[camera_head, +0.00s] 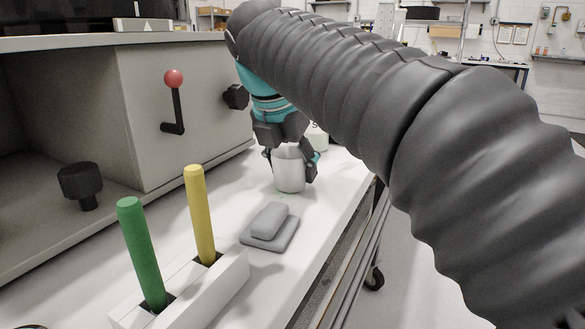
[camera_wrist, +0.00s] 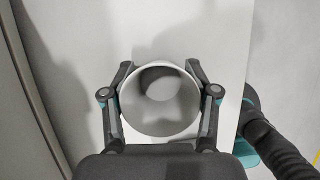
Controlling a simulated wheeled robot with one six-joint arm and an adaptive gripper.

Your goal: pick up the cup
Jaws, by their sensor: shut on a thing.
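The cup (camera_head: 289,170) is white and round, and it stands upright at the white counter in the head view. My gripper (camera_head: 290,165) comes down over it from above, with one finger on each side. In the wrist view the cup (camera_wrist: 160,100) is seen from above, its open mouth facing the camera and empty. The fingers of my gripper (camera_wrist: 160,95) are shut on its outer wall at left and right. Whether the cup's base touches the counter is hard to tell.
A grey block on a pad (camera_head: 270,224) lies in front of the cup. A white holder (camera_head: 215,290) with green (camera_head: 142,250) and yellow (camera_head: 200,215) rods stands nearer. A grey cabinet (camera_head: 170,110) with a red-knobbed lever (camera_head: 174,95) is at left. The counter edge is at right.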

